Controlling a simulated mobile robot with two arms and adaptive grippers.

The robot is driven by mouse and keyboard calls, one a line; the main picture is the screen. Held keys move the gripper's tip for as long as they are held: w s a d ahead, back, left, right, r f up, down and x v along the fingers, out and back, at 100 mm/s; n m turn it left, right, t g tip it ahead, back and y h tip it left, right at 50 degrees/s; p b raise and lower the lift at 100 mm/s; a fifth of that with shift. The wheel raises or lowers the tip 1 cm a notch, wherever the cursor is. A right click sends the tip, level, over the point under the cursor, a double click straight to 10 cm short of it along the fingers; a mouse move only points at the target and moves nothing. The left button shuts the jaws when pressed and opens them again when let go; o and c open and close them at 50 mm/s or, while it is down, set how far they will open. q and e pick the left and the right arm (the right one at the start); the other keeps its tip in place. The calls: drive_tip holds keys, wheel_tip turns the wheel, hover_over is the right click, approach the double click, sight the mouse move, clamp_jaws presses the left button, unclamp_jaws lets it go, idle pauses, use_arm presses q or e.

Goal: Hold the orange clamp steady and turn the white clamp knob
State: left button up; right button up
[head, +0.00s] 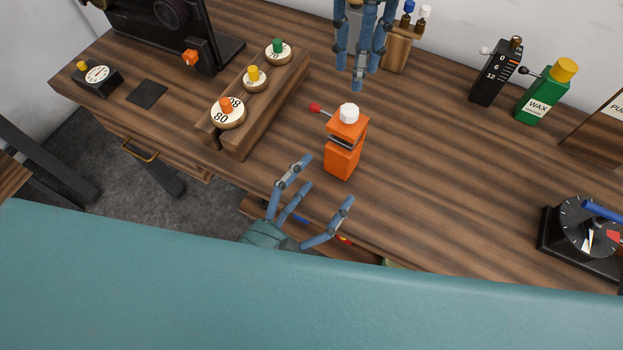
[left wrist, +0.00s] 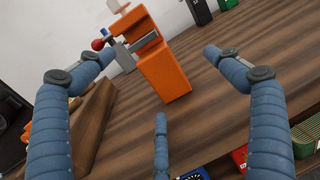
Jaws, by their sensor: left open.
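The orange clamp (head: 343,150) stands upright on the wooden workbench, with a grey metal jaw across its middle. The white clamp knob (head: 349,113) sits on its top, and a lever with a red ball (head: 315,107) sticks out to the left. My left gripper (head: 322,182) is open and empty, in front of the clamp near the bench edge. In the left wrist view, the orange clamp (left wrist: 164,72) shows beyond the spread fingers, apart from them; the white knob (left wrist: 117,6) is cut by the top edge. My right gripper (head: 359,70) hangs behind and above the knob, fingers apart, empty.
A wooden block (head: 262,105) with several numbered, knobbed discs stands left of the clamp. A black scale device (head: 496,72), green wax bottle (head: 542,95) and dial device (head: 583,228) stand to the right. Bench right of the clamp is clear. An open drawer lies below the front edge.

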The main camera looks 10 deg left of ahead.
sight(338, 144)
use_arm(q)
drive_tip(key=shift+w+a+f+n+y, duration=0.1)
drive_tip(key=shift+w+a+n+y, duration=0.25)
drive_tip(key=shift+a, duration=0.25)
drive_tip(key=shift+w+a+y, duration=0.1)
drive_tip(key=shift+w+y, duration=0.1)
drive_tip(key=shift+y, duration=0.05)
drive_tip(key=x, duration=1)
drive_tip(key=shift+w, duration=0.15)
drive_tip(key=c, duration=1.9)
drive_tip(key=shift+c, duration=0.2)
use_arm(e)
drive_tip(key=o, duration=0.4)
drive_tip(key=shift+r, duration=0.2)
drive_tip(key=shift+c, duration=0.2)
wheel_tip(338, 144, down, 10)
drive_tip(key=shift+w+f, duration=0.1)
